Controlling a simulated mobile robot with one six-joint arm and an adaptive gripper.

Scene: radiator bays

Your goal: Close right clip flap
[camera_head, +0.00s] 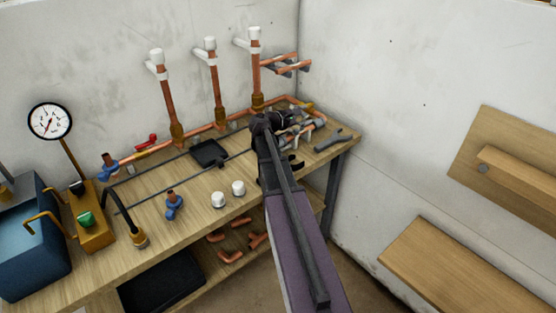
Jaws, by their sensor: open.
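Three upright copper pipes stand at the back of the workbench, each with a white cap and a white clip near its top. The right clip (246,44) is on the right pipe (256,80), and its white flap sticks out to the left, apparently open. The left clip (157,66) and middle clip (204,56) look similar. My gripper (272,124) is low in front of the right pipe's foot, well below the right clip and apart from it. Its jaws are open; the fingertips are dark and partly hidden by my arm.
The workbench (150,213) holds a gauge (50,121), white caps (228,195), a blue valve (173,205), a black tray (208,153) and grey fittings (335,139). Short copper pipes (287,63) project near the corner. The space above the bench front is free.

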